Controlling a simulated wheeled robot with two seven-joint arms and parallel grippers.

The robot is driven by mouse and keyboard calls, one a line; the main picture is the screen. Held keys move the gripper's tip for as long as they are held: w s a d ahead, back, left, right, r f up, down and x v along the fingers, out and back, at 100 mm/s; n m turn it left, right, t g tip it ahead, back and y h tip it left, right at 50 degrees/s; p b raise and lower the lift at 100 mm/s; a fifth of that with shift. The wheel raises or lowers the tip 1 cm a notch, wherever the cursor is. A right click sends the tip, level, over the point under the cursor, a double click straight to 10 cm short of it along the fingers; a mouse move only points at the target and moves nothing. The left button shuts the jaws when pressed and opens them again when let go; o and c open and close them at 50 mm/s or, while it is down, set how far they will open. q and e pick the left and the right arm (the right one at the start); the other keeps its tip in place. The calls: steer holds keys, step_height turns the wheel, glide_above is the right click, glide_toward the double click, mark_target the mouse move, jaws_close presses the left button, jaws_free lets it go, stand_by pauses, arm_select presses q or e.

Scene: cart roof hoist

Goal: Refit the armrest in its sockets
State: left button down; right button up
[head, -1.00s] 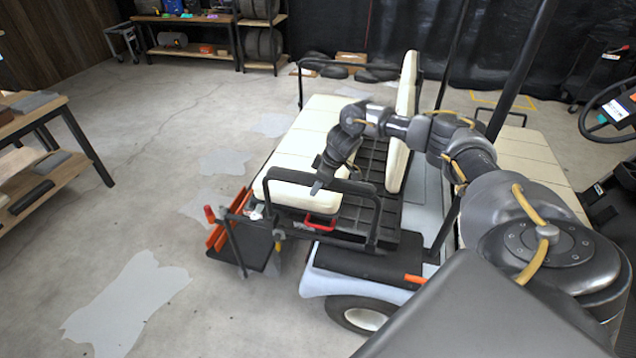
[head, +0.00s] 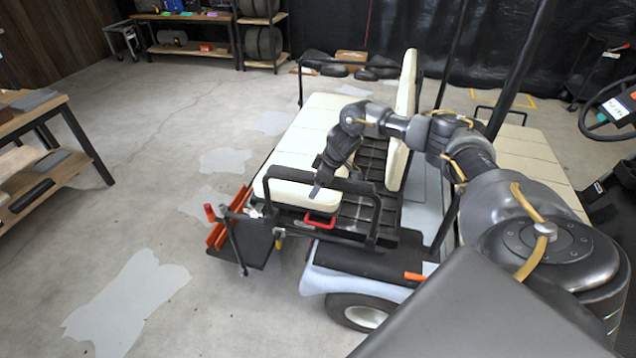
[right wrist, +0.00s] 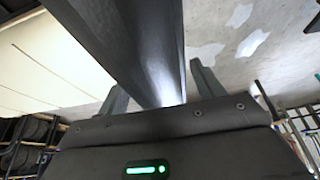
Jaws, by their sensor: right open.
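The armrest (head: 352,186) is a black tubular frame standing upright at the near end of the cart's cream rear seat (head: 305,195). I cannot tell whether its lower ends sit in their sockets. My right gripper (head: 317,190) reaches down from the right to the armrest's top bar. In the right wrist view, a dark bar (right wrist: 135,45) runs between the spread fingers of my right gripper (right wrist: 160,90), with a gap visible on the right. The gripper is open around the bar, not clamped. My left gripper is not in view.
A red handle (head: 320,220) sits below the seat's near end. A footboard with orange parts (head: 228,218) and a red-knobbed lever (head: 210,212) stand to the left. The upright backrest (head: 405,115) and roof posts (head: 520,70) limit room around my arm.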

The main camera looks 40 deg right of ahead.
steer(key=b+v, duration=0.2)
steer(key=v, duration=0.9)
steer(key=shift+f, duration=0.1)
stand_by(0.4)
